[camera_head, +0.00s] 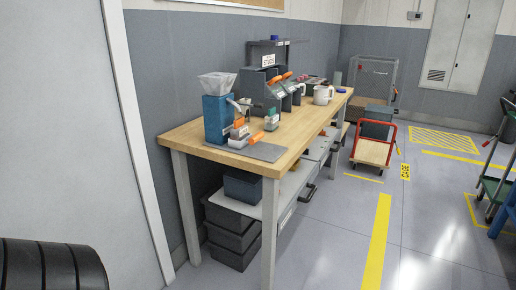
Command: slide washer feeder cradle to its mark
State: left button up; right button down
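A wooden-topped workbench (300,135) stands along the wall. At its near left end is a tall blue box (216,122) with a clear hopper (217,84) on top. Small grey and orange parts (240,133) stand beside it on a grey plate (262,152). This group may be the washer feeder, but I cannot tell which part is its cradle. I cannot make out a mark for it. Neither of my grippers is in view.
A grey rack with orange-handled tools (268,90) and a white mug (322,95) stand farther back on the bench. Dark bins (233,240) sit underneath. A red-framed cart (375,150) stands beyond. The floor (340,225) right of the bench is clear.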

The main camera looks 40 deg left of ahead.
aim_at(250, 140)
jog(key=u, duration=0.75)
jog(key=i, duration=0.7)
jog(key=u, duration=0.65)
